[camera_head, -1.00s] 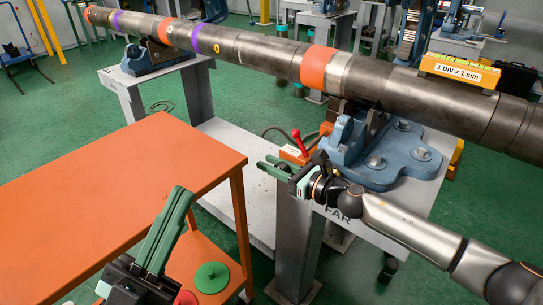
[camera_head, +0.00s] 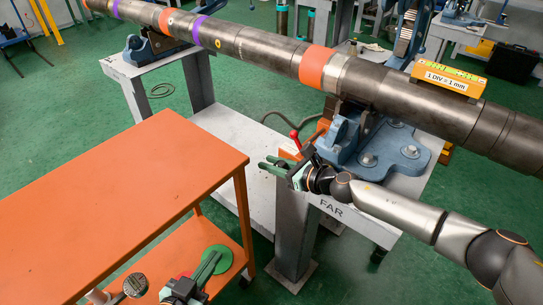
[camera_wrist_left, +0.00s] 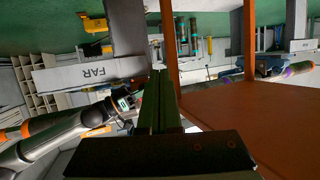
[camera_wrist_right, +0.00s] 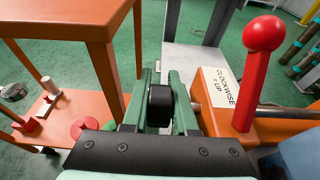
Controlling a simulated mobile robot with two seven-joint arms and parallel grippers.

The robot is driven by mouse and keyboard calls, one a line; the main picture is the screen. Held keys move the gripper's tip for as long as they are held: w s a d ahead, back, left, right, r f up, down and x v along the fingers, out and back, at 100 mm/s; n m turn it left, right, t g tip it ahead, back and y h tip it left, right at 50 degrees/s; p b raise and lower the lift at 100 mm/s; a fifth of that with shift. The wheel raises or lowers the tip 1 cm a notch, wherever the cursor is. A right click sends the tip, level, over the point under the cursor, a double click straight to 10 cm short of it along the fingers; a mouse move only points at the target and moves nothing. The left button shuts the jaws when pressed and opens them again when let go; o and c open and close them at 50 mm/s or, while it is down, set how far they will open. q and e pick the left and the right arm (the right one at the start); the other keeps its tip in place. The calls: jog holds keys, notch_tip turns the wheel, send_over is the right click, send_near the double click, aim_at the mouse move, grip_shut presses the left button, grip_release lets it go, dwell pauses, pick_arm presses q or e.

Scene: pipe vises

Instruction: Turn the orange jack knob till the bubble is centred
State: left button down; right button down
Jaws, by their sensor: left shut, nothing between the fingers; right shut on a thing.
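The orange jack (camera_head: 291,156) sits beside the blue pipe vise, with a red ball-topped lever (camera_wrist_right: 250,80) and a "CLOCKWISE = UP" label. My right gripper (camera_head: 272,167) is at the jack's left side. In the right wrist view my right gripper (camera_wrist_right: 160,100) is shut on a black knob (camera_wrist_right: 159,106), its fingers on both sides of it. The yellow level (camera_head: 446,83), marked "1 DIV = 1 mm", rests on the pipe; its green vials are too small to read the bubble. My left gripper (camera_head: 210,267) is shut and empty over the orange cart's lower shelf.
The long steel pipe (camera_head: 265,50) spans the vises. The blue vise (camera_head: 385,150) stands on the grey stand marked FAR (camera_head: 331,209). The orange cart (camera_head: 130,195) fills the left front, with a green disc (camera_head: 217,264) on its lower shelf. Green floor lies between.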

pick_arm(q)
jog(key=s+f+n+g+p, duration=0.1)
jog(key=s+f+g+p, duration=0.1)
jog(key=s+f+g, duration=0.5)
jog(key=shift+w+r+t+y+p, duration=0.25)
jog(key=shift+r+t+p, duration=0.4)
jog(key=shift+r+p, duration=1.05)
jog(key=shift+w+r+t+y+p, duration=0.2)
jog(key=shift+r+t+p, duration=0.5)
jog(key=shift+p, duration=1.95)
pick_arm(e)
jog(key=shift+s+d+f+g+h, duration=0.1)
jog(key=shift+f+g+h, duration=0.15)
jog(key=shift+g+h, duration=0.45)
jog(key=shift+d+f+g+h, duration=0.1)
jog(key=shift+f+g+h, duration=0.25)
jog(key=shift+h, duration=0.55)
jog(key=shift+r, duration=0.1)
jog(key=c, duration=1)
grip_release()
